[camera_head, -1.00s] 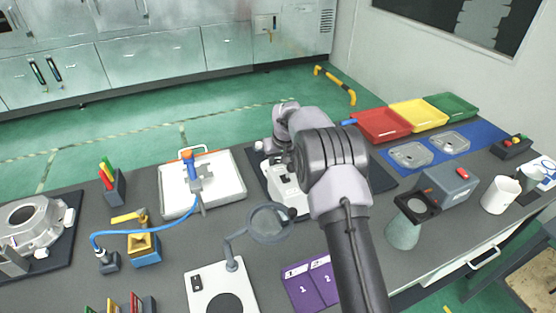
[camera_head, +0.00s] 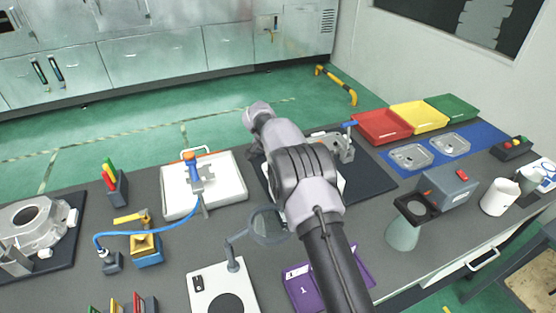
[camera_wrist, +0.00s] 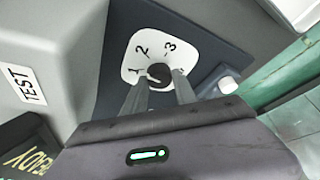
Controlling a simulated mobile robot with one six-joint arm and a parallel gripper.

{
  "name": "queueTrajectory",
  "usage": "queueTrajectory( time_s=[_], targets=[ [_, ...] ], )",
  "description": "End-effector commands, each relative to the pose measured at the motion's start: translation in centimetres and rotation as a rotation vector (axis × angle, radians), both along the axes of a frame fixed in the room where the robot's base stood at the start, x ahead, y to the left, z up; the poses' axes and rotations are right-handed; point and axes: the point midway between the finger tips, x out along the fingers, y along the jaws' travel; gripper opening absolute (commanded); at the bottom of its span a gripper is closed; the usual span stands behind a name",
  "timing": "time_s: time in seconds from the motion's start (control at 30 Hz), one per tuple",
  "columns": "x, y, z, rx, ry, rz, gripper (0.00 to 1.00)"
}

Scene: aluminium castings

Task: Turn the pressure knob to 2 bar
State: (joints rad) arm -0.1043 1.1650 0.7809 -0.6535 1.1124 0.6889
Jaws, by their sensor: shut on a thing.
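The pressure knob (camera_wrist: 159,72) is a small dark round knob in the middle of a white dial plate (camera_wrist: 133,64) marked 1, 2 and 3, seen in the wrist view. The 1 is at the left, the 2 at the upper left and the 3 at the upper right. My gripper (camera_wrist: 162,82) has one finger on each side of the knob and is shut on it. The fingers cover the lower part of the dial. I cannot clearly tell which number the knob points to. In the head view my arm hides the gripper and the knob.
In the head view, a magnifier (camera_head: 268,226) stands close to my arm. A white tray (camera_head: 235,190) is left, a red bin (camera_head: 382,127) right.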

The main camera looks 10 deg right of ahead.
Motion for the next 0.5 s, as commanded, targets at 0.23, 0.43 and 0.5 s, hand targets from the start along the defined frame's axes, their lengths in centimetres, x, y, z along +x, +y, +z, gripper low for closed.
queueTrajectory(
  time_s=[0.23,0.43,0.5],
  targets=[
    [0.07,0.06,0.18,0.000,0.000,-0.149,0.00],
    [0.11,0.07,0.12,0.001,-0.001,-0.222,0.00],
    [0.08,0.07,0.04,0.000,0.000,-0.236,0.00]
  ],
)
